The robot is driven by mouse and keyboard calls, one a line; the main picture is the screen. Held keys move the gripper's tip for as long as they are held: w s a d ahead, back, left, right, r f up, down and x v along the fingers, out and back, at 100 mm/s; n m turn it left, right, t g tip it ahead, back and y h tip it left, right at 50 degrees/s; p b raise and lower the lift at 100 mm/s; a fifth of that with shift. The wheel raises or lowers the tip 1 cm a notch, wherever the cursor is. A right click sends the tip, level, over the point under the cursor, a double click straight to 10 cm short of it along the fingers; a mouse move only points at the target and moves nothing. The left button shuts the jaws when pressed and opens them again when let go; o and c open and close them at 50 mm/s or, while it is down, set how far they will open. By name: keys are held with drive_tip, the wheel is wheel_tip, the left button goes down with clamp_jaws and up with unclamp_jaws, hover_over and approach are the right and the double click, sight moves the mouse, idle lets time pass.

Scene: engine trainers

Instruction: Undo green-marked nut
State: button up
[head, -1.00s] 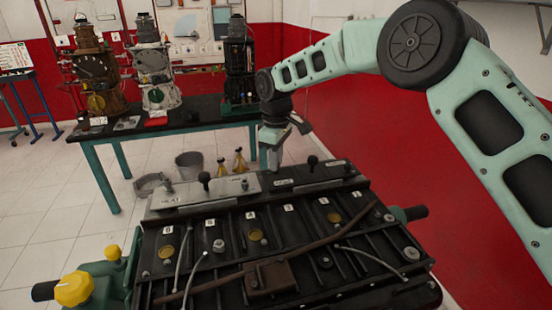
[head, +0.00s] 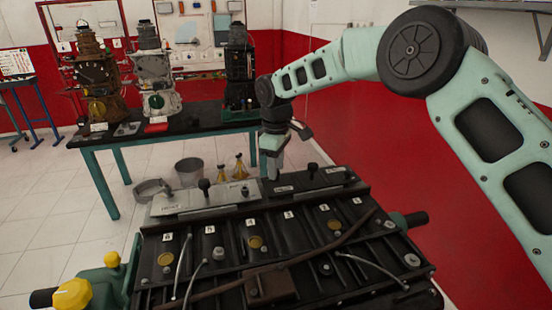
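The black engine block (head: 225,232) lies in front of me, with numbered white tags, several bolts or nuts and round brass caps on its top. I cannot make out a green mark on any nut from here. A grey bolt head (head: 218,248) and another at the right end (head: 411,260) stand out on the top. My gripper (head: 271,176) points down at the far edge of the block, by the gap between the light plate (head: 205,200) and the dark plate (head: 308,180). It looks empty. Its finger opening is seen edge-on and too small to judge.
A dark-topped bench (head: 190,124) with several engine units stands behind. A bucket (head: 190,171), a basin (head: 152,190) and yellow cone-shaped things (head: 239,168) are on the floor beyond the block. A brown bar (head: 330,246) and thin hoses cross its top. Yellow knobs (head: 73,293) stick out at left.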

wheel_tip(320, 180, up, 17)
drive_tip(key=b, duration=0.3)
drive_tip(key=shift+r, duration=0.2)
drive_tip(key=s+a+f+m+y+b, duration=0.15)
drive_tip(key=s+f, duration=0.25)
drive_tip(key=s, duration=0.6)
drive_tip(key=s+f+h+b, duration=0.15)
drive_tip(key=s+f, duration=0.25)
drive_tip(key=s, duration=0.6)
drive_tip(key=s+d+f+m+b, duration=0.1)
drive_tip(key=s+d+f, duration=0.4)
drive_tip(key=s, duration=0.5)
drive_tip(key=s+d+f+m+b, duration=0.2)
drive_tip(key=s+d+f, duration=0.4)
drive_tip(key=s, duration=0.5)
drive_tip(key=shift+d+f+m+y, duration=0.15)
drive_tip(key=shift+f+m+y, duration=0.2)
drive_tip(key=shift+f, duration=0.3)
